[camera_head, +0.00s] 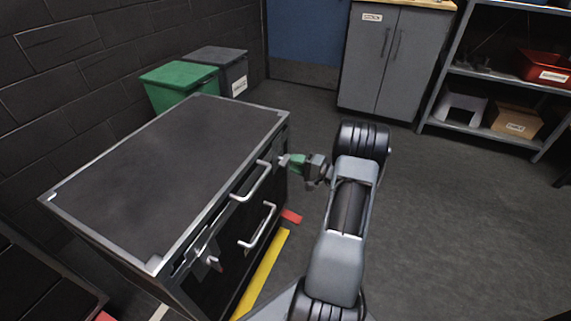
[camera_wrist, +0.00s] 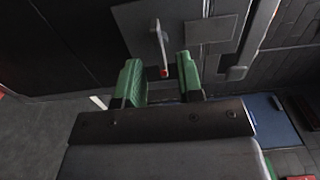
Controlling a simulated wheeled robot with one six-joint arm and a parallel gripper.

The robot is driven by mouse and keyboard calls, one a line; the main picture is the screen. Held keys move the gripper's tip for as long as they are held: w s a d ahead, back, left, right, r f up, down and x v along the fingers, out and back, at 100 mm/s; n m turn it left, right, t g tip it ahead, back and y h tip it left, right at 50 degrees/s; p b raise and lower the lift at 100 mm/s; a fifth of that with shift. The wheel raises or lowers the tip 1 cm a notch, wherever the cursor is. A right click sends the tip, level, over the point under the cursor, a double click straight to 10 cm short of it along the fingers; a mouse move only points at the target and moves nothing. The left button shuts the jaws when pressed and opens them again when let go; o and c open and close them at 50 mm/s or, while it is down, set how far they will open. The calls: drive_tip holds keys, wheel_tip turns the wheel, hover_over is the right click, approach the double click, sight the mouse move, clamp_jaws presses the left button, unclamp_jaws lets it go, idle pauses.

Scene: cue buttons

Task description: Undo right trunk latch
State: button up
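The trunk (camera_head: 160,150) is a large dark chest with metal edges, at the left in the head view. Its right latch shows in the wrist view as a thin metal lever with a red tip (camera_wrist: 160,48), on a grey plate. My gripper (camera_head: 288,160) is at the far right end of the trunk's front; it hides this latch in the head view. In the wrist view my gripper (camera_wrist: 158,66) has its two green fingers apart, with the lever's red tip between or just beyond them. Contact cannot be told. The left latch (camera_head: 213,262), also red-tipped, is at the near end.
Two metal handles (camera_head: 252,183) (camera_head: 259,226) stick out from the trunk's front. Green (camera_head: 178,86) and grey (camera_head: 228,70) bins stand behind the trunk. A grey cabinet (camera_head: 390,60) and shelves (camera_head: 480,122) are at the back. Floor to the right is clear.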

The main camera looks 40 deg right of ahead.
sight(286, 160)
drive_tip(key=shift+b+x, duration=0.4)
drive_tip(key=shift+x, duration=1.7)
drive_tip(key=shift+c, duration=0.2)
clamp_jaws()
